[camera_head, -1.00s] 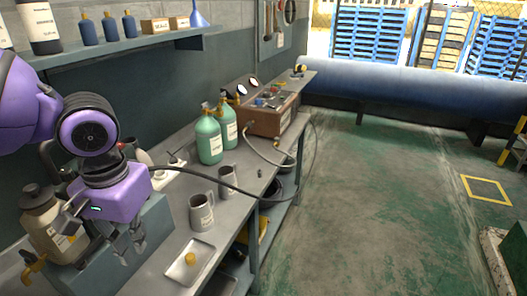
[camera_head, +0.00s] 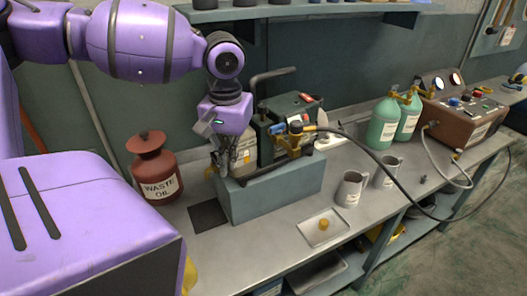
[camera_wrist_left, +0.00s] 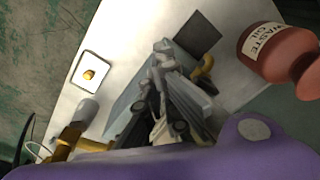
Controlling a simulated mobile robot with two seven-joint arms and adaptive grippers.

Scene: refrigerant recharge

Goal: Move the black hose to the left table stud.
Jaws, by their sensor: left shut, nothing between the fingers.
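The black hose (camera_head: 372,153) runs from a brass fitting (camera_head: 296,139) beside the dark green pump, droops over the table's front edge and curves up at the right. A small dark peg (camera_head: 423,179) stands on the table right of the mugs; I cannot tell whether it is the left table stud. My left gripper (camera_head: 229,167) is shut and empty, pointing down in front of the cream bottle (camera_head: 242,160), left of the hose's fitting and apart from the hose. It also shows in the left wrist view (camera_wrist_left: 163,52). My right gripper is not in view.
A red waste-oil can (camera_head: 156,170) stands left of the grey-blue block (camera_head: 272,190). A tray (camera_head: 311,238) with a yellow cap and two mugs (camera_head: 350,189) stand in front. Green cylinders (camera_head: 383,124) and a brown gauge box (camera_head: 462,115) stand right. A shelf (camera_head: 285,12) hangs overhead.

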